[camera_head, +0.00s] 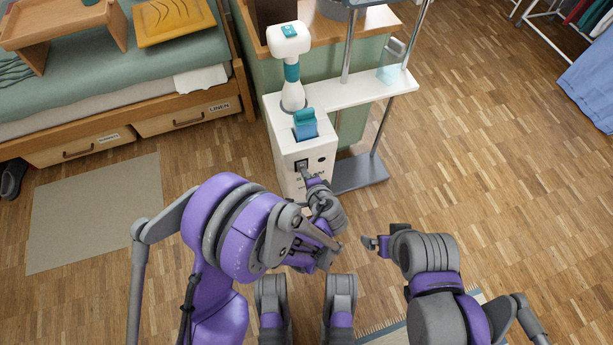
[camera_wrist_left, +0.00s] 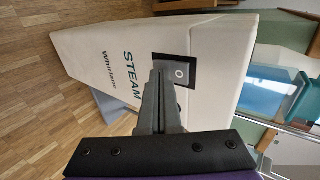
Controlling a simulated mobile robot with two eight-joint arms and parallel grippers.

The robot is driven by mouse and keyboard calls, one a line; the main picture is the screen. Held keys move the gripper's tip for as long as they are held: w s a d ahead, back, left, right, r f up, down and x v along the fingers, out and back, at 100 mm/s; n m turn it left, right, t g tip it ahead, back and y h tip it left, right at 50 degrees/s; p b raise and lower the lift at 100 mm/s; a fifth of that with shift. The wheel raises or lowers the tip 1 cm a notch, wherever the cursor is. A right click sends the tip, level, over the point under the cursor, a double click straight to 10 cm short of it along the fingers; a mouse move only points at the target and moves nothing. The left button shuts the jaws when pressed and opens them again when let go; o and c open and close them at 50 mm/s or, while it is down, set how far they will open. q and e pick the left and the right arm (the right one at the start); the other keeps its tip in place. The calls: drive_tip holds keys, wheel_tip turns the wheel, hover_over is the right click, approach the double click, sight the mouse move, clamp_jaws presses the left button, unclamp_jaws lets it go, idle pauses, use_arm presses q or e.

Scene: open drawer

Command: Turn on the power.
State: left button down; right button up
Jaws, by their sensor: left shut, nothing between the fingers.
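A white steamer (camera_head: 288,150) stands on the floor beside a green cabinet; the left wrist view shows its white front (camera_wrist_left: 95,55), lettered STEAM.
A teal-and-blue part (camera_head: 305,124) and a white-topped column (camera_head: 289,40) rise from the steamer. A metal-legged stand (camera_head: 362,172) is close on its right. A bed with drawers (camera_head: 185,117) stands at left.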

idle(0.3)
drive_tip(key=shift+r+p, duration=0.45)
